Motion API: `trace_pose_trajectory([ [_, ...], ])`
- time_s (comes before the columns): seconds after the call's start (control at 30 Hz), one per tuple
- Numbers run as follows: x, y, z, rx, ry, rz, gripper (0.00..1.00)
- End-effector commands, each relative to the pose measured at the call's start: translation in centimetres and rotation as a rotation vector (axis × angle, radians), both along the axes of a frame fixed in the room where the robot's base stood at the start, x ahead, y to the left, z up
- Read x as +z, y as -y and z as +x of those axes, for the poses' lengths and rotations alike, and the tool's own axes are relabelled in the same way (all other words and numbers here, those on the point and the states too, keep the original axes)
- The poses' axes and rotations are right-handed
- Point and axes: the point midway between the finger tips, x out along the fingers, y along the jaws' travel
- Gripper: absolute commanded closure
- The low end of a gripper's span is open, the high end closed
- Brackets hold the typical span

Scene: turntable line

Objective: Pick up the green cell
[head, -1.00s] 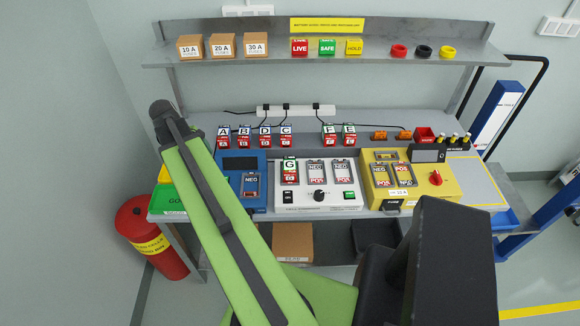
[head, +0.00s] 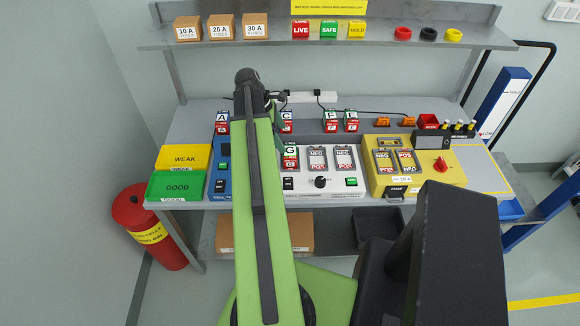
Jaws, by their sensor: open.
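Small battery cells with lettered tops stand in a row at the back of the bench: cell A (head: 222,123), cell C (head: 286,123), cell F (head: 331,122) and another cell (head: 351,121) to its right. Cell G (head: 291,157) stands on the white tester (head: 325,196). Their faces show red, white and some green; I cannot tell which one is the green cell. My raised green arm crosses the view and hides the bench between cells A and C. I cannot make out my gripper's fingers; the end of my arm is out of sight.
A yellow WEAK bin (head: 184,157) and green GOOD bin (head: 177,187) sit at the left. A yellow tester (head: 437,186) is at the right. The upper shelf (head: 270,38) holds fuse boxes, signs and tape rolls.

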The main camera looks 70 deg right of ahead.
Motion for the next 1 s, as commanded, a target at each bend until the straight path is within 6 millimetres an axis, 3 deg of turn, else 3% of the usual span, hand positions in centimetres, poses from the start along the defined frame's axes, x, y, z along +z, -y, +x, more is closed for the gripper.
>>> trace_pose_trajectory([
  [0.03,-2.2,0.2,-0.5,-0.002,0.0,0.0,0.0],
  [0.17,-4.3,0.5,-1.3,-0.002,0.0,0.0,0.0],
  [0.43,-4.7,0.7,-1.8,-0.001,0.0,0.001,0.0],
  [0.73,-9.2,1.1,-3.4,-0.003,0.0,-0.001,0.0],
  [1.0,-9.0,1.2,-3.7,-0.002,0.0,-0.001,0.01],
])
